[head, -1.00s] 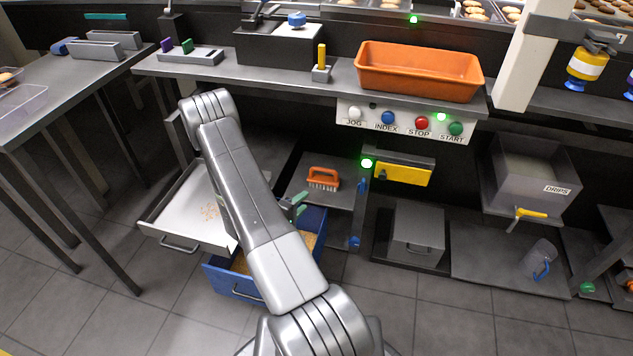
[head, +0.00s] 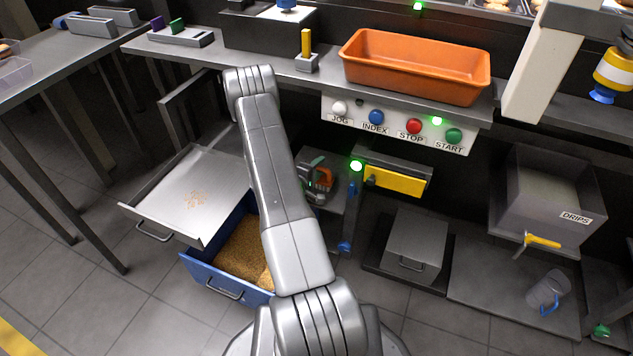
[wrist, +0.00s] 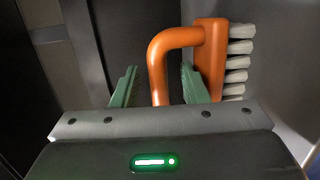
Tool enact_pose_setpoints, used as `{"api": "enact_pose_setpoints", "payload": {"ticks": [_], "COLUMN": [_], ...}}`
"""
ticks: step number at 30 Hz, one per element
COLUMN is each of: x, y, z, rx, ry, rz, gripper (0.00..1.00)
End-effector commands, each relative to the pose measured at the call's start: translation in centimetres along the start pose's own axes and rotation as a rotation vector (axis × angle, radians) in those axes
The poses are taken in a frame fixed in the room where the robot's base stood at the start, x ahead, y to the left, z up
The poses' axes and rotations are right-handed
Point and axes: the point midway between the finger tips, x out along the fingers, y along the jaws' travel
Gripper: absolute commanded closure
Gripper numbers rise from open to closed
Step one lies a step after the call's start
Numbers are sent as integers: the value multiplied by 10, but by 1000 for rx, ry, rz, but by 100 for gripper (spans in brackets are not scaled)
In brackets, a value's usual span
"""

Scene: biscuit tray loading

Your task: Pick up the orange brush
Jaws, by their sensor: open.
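The orange brush (head: 326,173) is on a grey shelf under the bench, partly hidden by my gripper in the head view. In the wrist view the brush (wrist: 208,50) has a looped orange handle on the left and a row of pale bristles on the right. My gripper (wrist: 158,88) is open, with green fingers. The handle's grip bar appears between the two fingers, and the right finger appears in the gap between grip bar and brush back. I cannot tell whether either finger touches it. My gripper (head: 314,186) is small and dark in the head view.
The bench edge (head: 220,62) overhangs behind.

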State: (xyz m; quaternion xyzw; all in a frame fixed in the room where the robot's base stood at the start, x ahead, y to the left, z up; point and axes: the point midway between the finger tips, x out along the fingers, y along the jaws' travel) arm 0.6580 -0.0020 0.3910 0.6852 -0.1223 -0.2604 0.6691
Motion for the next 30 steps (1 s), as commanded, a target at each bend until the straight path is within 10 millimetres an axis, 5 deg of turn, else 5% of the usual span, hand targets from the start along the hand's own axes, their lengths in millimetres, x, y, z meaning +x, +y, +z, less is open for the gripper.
{"api": "enact_pose_setpoints", "payload": {"ticks": [4,10,20,30], "x": [0,-1,-1,-12], "y": [1,1,3,63], "z": [0,0,0,2], "rx": [0,0,1,3], "ry": [0,0,0,0], "rz": [0,0,1,3], "gripper": [60,99,100,100]}}
